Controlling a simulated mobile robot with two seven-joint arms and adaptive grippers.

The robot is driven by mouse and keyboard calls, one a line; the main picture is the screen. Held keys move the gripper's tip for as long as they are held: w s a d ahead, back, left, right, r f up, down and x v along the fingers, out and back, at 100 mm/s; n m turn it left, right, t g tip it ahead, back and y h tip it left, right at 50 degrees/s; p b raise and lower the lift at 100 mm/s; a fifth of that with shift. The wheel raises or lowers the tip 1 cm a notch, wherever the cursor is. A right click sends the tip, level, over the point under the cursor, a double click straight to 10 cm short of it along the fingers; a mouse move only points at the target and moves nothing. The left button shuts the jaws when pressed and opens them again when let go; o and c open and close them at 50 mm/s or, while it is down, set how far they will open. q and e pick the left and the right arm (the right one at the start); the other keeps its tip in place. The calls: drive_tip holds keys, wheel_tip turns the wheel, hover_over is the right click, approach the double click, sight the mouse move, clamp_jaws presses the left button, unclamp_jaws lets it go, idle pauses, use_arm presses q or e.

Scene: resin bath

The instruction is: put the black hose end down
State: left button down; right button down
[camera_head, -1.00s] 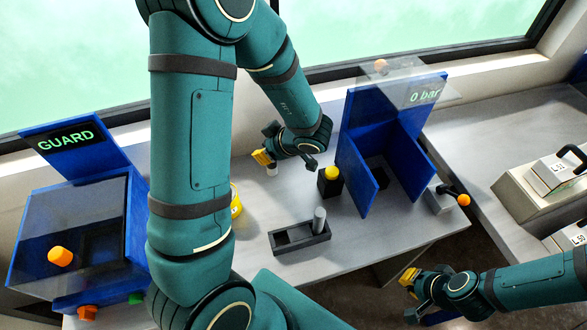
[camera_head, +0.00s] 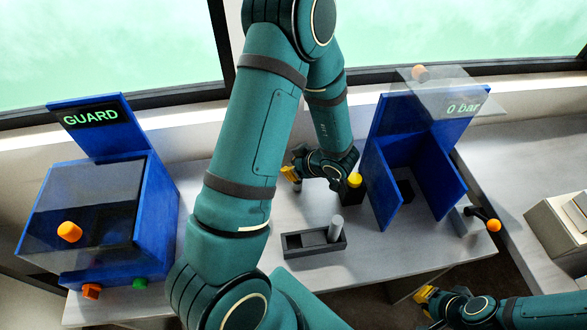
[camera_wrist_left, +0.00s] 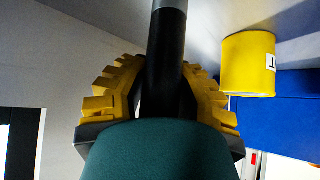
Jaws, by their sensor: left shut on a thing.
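My left gripper (camera_head: 291,174) is over the back of the grey bench, left of the blue open-fronted booth. In the left wrist view its yellow ribbed fingers (camera_wrist_left: 160,95) are shut on the black hose end (camera_wrist_left: 166,60), a black cylinder with a grey tip at the top of the picture. In the head view the hose end is too small and covered to make out, so I cannot tell whether it touches the bench. My right gripper (camera_head: 424,297) is low at the lower right, off the bench; its fingers are too small to read.
A black holder (camera_head: 314,243) with an upright grey peg stands on the bench (camera_head: 370,250). A yellow-topped black post (camera_head: 355,181) is beside my left wrist. The blue booth (camera_head: 440,170) stands right, the blue guard box (camera_head: 155,215) left. A yellow can (camera_wrist_left: 248,65) shows in the wrist view.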

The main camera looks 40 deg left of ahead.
use_arm(q)
drive_tip(key=shift+f, duration=0.25)
drive_tip(key=shift+r, duration=0.1)
drive_tip(key=c, duration=1.3)
unclamp_jaws()
drive_tip(key=shift+f, duration=0.2)
drive_tip(key=o, duration=0.5)
drive_tip(key=shift+r, duration=0.1)
